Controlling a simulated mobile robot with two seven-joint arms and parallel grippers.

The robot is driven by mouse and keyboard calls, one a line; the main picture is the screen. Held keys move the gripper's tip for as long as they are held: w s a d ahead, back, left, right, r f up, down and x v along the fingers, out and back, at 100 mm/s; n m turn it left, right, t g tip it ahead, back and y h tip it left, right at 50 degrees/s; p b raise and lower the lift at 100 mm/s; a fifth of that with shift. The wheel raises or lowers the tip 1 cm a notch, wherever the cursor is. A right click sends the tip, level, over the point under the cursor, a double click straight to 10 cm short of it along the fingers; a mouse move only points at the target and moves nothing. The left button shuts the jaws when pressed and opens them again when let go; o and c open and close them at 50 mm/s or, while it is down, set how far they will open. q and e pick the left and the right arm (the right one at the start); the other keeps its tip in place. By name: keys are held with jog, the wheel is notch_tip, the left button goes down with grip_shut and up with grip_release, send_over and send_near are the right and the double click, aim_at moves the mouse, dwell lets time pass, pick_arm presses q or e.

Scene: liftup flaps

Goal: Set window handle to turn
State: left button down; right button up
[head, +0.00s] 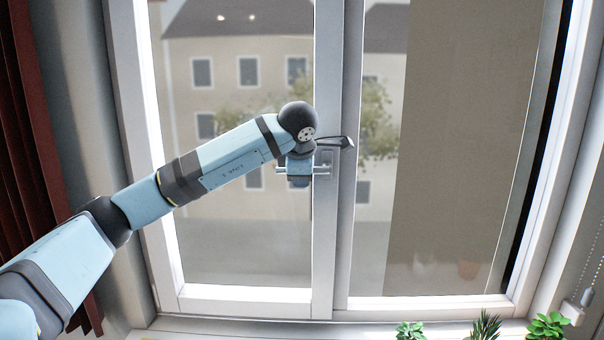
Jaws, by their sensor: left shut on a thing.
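The window has two white-framed casements that meet at a middle post (328,235). Its dark handle (347,142) is at mid-height on this post and points right, about level. My left arm reaches in from the lower left, and my left gripper (318,146) is at the handle's left end, shut on it. My wrist covers the gripper's fingers and the handle's base, so the exact grip is hidden. Both casements look closed. My right gripper is not in view.
Green potted plants (410,331) stand on the sill at the bottom right. A dark red curtain (22,150) hangs at the left edge. A beaded chain with a white holder (574,311) is at the lower right. The space before the right pane is clear.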

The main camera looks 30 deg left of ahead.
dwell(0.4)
pick_arm(q)
jog(key=c, duration=1.3)
grip_release()
jog(key=shift+c, duration=0.2)
jog(key=b+v, duration=0.2)
jog(key=v, duration=1.2)
jog(key=shift+w+d+f, duration=0.1)
jog(key=shift+f, duration=0.05)
